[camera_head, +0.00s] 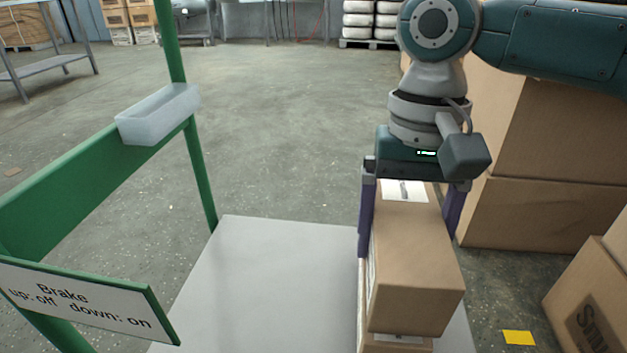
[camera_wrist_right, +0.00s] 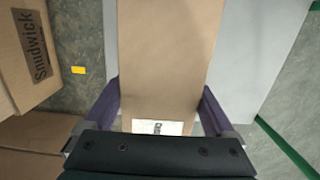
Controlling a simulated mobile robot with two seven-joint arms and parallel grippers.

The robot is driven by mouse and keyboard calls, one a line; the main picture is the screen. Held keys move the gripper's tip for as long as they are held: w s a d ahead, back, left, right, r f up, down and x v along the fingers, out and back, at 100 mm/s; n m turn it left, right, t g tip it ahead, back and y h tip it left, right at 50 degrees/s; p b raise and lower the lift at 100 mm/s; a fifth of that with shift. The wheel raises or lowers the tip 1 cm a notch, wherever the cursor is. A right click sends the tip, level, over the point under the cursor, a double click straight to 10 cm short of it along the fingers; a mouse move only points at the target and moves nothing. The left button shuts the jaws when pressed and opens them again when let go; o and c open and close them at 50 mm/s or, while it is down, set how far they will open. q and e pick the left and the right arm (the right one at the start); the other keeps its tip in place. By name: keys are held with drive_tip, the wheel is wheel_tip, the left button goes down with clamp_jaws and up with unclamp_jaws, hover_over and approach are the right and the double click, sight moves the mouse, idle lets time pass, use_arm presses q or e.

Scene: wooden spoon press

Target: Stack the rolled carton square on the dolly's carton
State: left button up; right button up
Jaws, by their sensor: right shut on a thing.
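My right gripper (camera_head: 408,245) points down and is shut on a brown carton (camera_head: 415,285), one purple finger on each side. The wrist view shows the same carton (camera_wrist_right: 168,60) between the fingers, with a white label near the palm. A second carton, the dolly's carton (camera_head: 395,345), shows just below the held one and is mostly hidden by it. The two look roughly lined up; I cannot tell whether they touch. The dolly (camera_head: 260,280) has a grey deck and a green frame. My left gripper is out of view.
A brake sign (camera_head: 75,300) and a pale tray (camera_head: 158,115) are on the green frame at left. Large cartons (camera_head: 545,150) stand at right, with another carton (camera_head: 590,310) nearer. A yellow floor mark (camera_head: 519,338) lies beside the dolly. The deck's left part is clear.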

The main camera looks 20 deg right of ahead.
wheel_tip(320, 180, down, 2)
drive_tip(key=shift+f+b, duration=0.1)
drive_tip(key=shift+b, duration=0.2)
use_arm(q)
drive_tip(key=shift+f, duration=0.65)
use_arm(e)
drive_tip(key=o, duration=1.4)
drive_tip(key=r+p, duration=0.2)
drive_tip(key=r, duration=0.1)
drive_tip(key=r+p, duration=0.3)
drive_tip(key=r, duration=0.1)
drive_tip(key=w+r+p, duration=0.1)
drive_tip(key=r+p, duration=0.1)
drive_tip(key=r, duration=0.2)
drive_tip(key=shift+d+r, duration=0.1)
drive_tip(key=shift+d, duration=0.15)
drive_tip(key=shift+r+p, duration=0.5)
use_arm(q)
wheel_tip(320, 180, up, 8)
